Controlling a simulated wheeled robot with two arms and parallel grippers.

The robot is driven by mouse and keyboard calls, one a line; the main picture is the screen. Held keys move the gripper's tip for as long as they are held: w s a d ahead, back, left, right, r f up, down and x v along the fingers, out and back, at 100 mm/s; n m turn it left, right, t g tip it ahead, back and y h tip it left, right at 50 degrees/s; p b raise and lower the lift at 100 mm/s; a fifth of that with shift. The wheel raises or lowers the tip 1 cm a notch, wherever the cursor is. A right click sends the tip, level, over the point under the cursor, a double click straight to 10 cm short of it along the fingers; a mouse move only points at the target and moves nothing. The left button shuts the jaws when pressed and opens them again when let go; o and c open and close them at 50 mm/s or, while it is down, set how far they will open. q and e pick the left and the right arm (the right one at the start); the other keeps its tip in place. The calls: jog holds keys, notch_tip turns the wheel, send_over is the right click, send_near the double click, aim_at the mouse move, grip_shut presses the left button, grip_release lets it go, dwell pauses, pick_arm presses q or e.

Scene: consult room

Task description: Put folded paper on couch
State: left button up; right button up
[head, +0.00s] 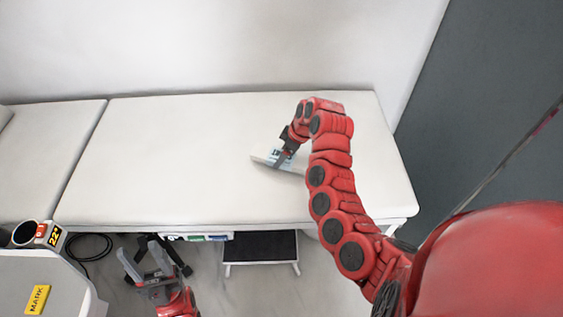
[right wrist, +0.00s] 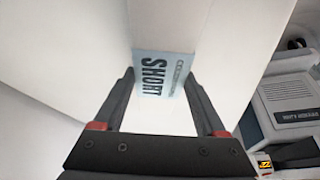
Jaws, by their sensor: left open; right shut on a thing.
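The folded paper (head: 264,154) is a flat white piece with a pale blue label, seen at the right part of the couch (head: 190,150). My right gripper (head: 284,156) is shut on it, at or just over the couch top; I cannot tell whether the paper touches it. In the right wrist view the paper's label (right wrist: 163,76), reading "SHORT", shows between the fingers of the gripper (right wrist: 158,105). My left gripper (head: 147,262) is open and empty, low in front of the couch.
A white cabinet or cart (head: 50,285) with a yellow "MARK" tag stands at the lower left. A dark step (head: 261,247) stands under the couch's front edge, and a black cable (head: 90,250) lies on the floor. Most of the couch top is clear.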

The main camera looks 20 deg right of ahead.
jog(key=shift+w+f, duration=0.15)
jog(key=shift+f, duration=0.1)
notch_tip(320, 180, down, 3)
jog(key=shift+r+p, duration=0.1)
jog(key=shift+p, duration=0.35)
jog(key=shift+f, duration=0.25)
jog(key=o, duration=1.3)
jog(key=shift+f, duration=0.1)
